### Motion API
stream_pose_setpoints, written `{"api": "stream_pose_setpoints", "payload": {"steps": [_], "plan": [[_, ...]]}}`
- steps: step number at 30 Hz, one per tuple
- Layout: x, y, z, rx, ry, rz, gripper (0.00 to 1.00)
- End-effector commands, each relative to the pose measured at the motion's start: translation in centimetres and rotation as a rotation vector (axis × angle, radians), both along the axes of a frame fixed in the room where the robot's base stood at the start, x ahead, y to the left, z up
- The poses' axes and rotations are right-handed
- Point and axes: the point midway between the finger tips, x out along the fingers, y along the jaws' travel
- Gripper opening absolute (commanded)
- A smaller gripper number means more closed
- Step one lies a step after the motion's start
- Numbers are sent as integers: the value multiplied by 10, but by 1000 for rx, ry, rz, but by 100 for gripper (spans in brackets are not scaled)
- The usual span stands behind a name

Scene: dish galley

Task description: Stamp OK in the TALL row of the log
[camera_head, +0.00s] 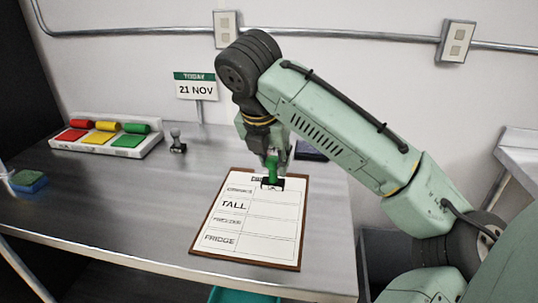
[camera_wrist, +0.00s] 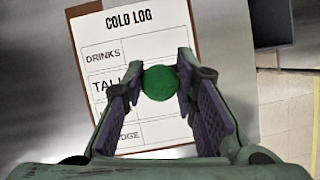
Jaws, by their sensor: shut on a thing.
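The log (camera_head: 233,239) is a white sheet on a brown clipboard lying on the counter. In the wrist view the sheet (camera_wrist: 110,42) is headed COLD LOG, with a DRINKS row above the TALL row. My gripper (camera_head: 272,158) is shut on a green-handled stamp (camera_head: 272,170) with a dark base. The stamp is over the upper part of the sheet in the head view, in front of the DRINKS row. In the wrist view its round green top (camera_wrist: 160,82) covers part of the TALL row's right side. I cannot tell whether its base touches the paper.
A second stamp (camera_head: 177,142) with a grey handle stands left of the clipboard. A white tray (camera_head: 153,148) with red, yellow and green pads is at the back left. A date sign (camera_head: 196,86) reads 21 NOV. A dark pad (camera_head: 309,151) lies behind the clipboard.

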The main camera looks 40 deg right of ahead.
Motion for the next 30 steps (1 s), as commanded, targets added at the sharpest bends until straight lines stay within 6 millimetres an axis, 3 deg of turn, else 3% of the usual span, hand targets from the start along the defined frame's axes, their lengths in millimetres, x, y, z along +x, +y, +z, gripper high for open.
{"api": "stream_pose_setpoints", "payload": {"steps": [8, 21, 30], "plan": [[-1, 0, -15, -1, 0, -3, 8], [-1, 0, -57, -1, 0, -3, 8], [0, 0, -60, -1, 0, -1, 8]]}}
